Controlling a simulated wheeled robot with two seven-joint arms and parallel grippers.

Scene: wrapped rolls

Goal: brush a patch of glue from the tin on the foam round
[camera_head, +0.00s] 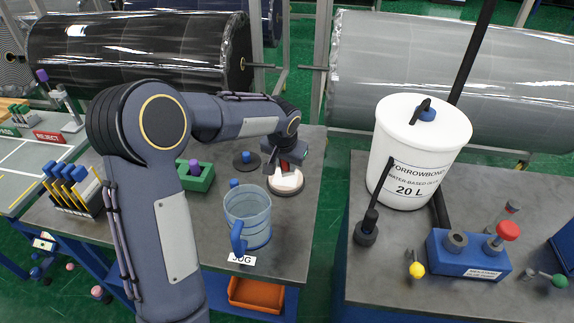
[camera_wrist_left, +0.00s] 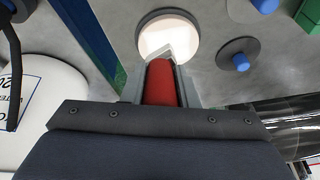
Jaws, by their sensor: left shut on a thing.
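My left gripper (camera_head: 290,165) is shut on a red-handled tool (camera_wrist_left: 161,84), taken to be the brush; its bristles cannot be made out. It is over or at a low pale disc in a grey rim (camera_head: 287,183), which also shows in the left wrist view (camera_wrist_left: 168,20). I cannot tell whether this is the glue tin or the foam round, nor whether the tool touches it. A dark disc with a blue knob (camera_head: 246,160) lies beside it and also shows in the left wrist view (camera_wrist_left: 240,62). My right gripper is out of view.
A clear blue jug (camera_head: 248,217) stands in front of the pale disc. A green block with a purple knob (camera_head: 195,175) is to the left. Across a gap, the right table holds a white 20 L bucket (camera_head: 413,150) and a blue block (camera_head: 468,257). Large wrapped rolls (camera_head: 140,50) lie behind.

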